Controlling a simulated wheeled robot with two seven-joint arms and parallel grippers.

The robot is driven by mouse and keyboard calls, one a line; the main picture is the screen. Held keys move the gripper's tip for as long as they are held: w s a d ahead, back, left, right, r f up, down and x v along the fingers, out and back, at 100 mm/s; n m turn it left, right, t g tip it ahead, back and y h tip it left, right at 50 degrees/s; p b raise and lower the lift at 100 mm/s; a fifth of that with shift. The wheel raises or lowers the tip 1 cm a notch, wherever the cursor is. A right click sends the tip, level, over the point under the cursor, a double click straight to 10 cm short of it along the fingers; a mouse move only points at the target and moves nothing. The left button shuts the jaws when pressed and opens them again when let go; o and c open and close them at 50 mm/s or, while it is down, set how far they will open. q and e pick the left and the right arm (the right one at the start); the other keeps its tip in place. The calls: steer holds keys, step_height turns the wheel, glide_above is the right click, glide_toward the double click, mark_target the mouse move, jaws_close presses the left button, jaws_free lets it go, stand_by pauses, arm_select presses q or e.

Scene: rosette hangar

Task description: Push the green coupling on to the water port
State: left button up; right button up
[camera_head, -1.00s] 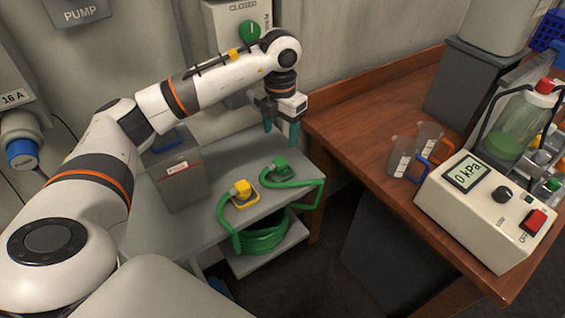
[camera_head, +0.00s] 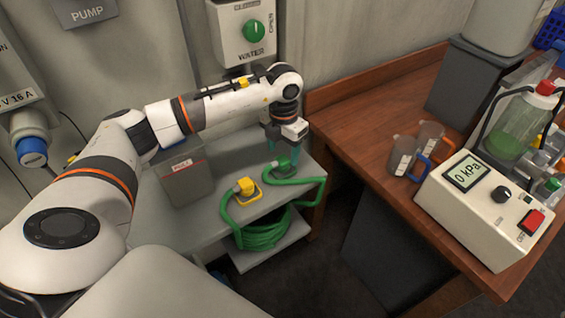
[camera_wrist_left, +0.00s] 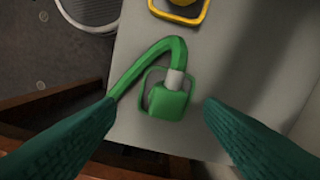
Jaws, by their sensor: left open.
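The green coupling (camera_head: 284,165) lies on the grey bench with its green hose attached. It also shows in the left wrist view (camera_wrist_left: 168,103). My left gripper (camera_head: 284,146) is open and empty, pointing down just above the coupling. In the left wrist view its two green fingers are spread to either side of the coupling, with gaps between. The water panel (camera_head: 229,47), with a green knob and a WATER label, is on the wall behind my left arm. I cannot make out the water port; my arm covers the area below the panel. My right gripper is out of view.
A yellow coupling (camera_head: 246,187) sits on the bench (camera_head: 216,219) left of the green one. A grey bin (camera_head: 184,183) stands further left. Coiled green hose (camera_head: 262,234) lies on the lower shelf. A wooden table (camera_head: 360,116) with jugs and a pressure box is at right.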

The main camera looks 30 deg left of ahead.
mark_target(283, 158)
arm_select(q)
steer(key=f, duration=0.1)
steer(key=f+p, duration=0.1)
steer(key=f, duration=0.2)
steer(key=shift+w+a+p, duration=0.3)
steer(key=shift+w+a, duration=0.05)
steer(key=shift+f, duration=0.55)
steer(key=c, duration=1)
